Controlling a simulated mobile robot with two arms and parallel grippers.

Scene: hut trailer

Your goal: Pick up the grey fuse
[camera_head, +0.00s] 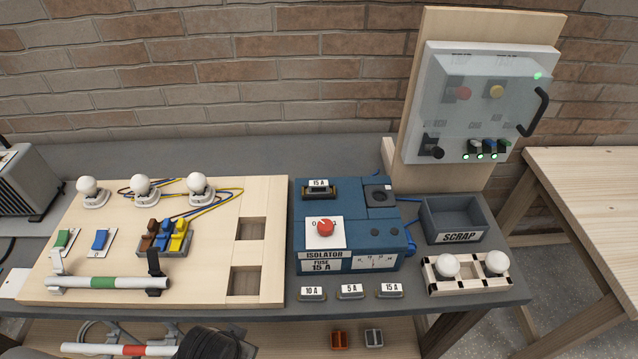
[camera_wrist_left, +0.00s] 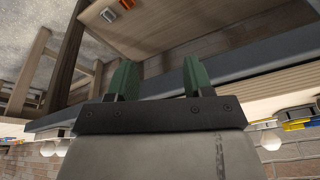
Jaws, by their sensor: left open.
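A small grey block-shaped part (camera_head: 373,337), which looks like the grey fuse, sits on the lower wooden shelf under the bench. A similar orange-brown part (camera_head: 338,340) is just left of it. In the left wrist view the grey part (camera_wrist_left: 108,14) and the orange one (camera_wrist_left: 127,4) are at the top edge, beyond my fingers. My left gripper (camera_wrist_left: 160,76) is open and empty, with its two green fingers apart and short of the shelf. In the head view only a dark part of my left arm shows at the bottom edge. My right gripper is not in view.
The bench edge (camera_head: 440,306) overhangs the lower shelf (camera_head: 290,340). A red-banded white tube (camera_head: 118,350) lies on the shelf at left. Above are the blue isolator box (camera_head: 348,246), several labelled fuses (camera_head: 349,291), a scrap bin (camera_head: 428,220) and a bulb rack (camera_head: 470,284).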

